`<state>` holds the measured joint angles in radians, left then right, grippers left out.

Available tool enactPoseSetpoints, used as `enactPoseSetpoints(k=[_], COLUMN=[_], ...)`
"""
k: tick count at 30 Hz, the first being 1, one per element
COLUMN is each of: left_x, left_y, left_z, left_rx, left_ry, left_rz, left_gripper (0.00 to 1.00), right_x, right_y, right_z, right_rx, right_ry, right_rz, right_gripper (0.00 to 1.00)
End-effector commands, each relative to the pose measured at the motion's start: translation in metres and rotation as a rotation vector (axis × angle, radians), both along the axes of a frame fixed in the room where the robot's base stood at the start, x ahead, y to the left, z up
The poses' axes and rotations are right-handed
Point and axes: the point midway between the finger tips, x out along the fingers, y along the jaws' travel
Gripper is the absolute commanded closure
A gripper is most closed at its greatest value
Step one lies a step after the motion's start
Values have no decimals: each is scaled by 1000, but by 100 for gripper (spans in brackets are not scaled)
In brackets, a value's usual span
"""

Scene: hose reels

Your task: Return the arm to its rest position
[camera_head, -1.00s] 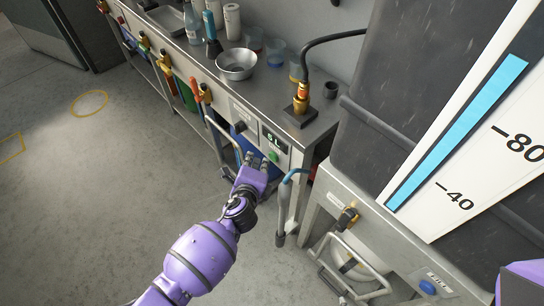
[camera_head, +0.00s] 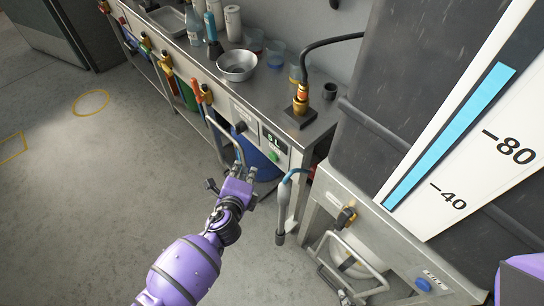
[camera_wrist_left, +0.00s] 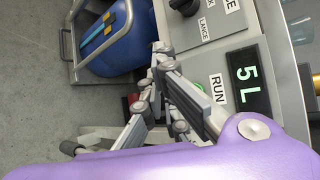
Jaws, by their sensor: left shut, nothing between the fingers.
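My left gripper (camera_head: 246,166) is purple with grey fingers. It hangs in free air in front of the control panel (camera_head: 258,132) on the bench front, with its arm coming up from the bottom. Its fingers show in the left wrist view (camera_wrist_left: 165,68), closed together with nothing between them. Behind them in that view are the green RUN button, partly hidden, and the display (camera_wrist_left: 244,86) reading "5 L". My right gripper is not in view; only a purple part of my body shows at the lower right edge.
A steel bench (camera_head: 285,115) carries a metal bowl (camera_head: 237,65), bottles and cups. A blue container (camera_head: 262,166) stands below the panel. A grey wand (camera_head: 284,205) hangs right of my gripper. A large dark tank (camera_head: 385,110) stands right. Open floor lies left.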

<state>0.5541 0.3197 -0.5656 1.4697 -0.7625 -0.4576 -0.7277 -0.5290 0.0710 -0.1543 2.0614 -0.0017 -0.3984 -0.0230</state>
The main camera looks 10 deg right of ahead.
Motion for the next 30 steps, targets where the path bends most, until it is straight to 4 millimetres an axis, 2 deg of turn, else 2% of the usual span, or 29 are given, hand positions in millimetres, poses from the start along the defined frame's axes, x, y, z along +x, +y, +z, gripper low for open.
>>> enactPoseSetpoints(k=[17, 19, 20, 23, 25, 30], left_x=[0, 0, 0, 2, -18, -70], left_y=[0, -1, -3, -14, -12, 7], left_z=[0, 0, 1, 26, 26, 16], left_rx=[0, -46, -88, -333, -541, -878], left_ry=[0, 12, 24, 73, 154, 301], left_rz=[0, 19, 31, 106, 198, 394], left_gripper=[100, 100, 100, 100, 100, 100], right_x=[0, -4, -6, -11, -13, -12], right_y=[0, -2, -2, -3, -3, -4], right_z=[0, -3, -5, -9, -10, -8], right_rx=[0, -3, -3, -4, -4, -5], right_ry=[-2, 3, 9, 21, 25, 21], right_rz=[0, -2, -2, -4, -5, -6], right_gripper=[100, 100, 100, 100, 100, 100])
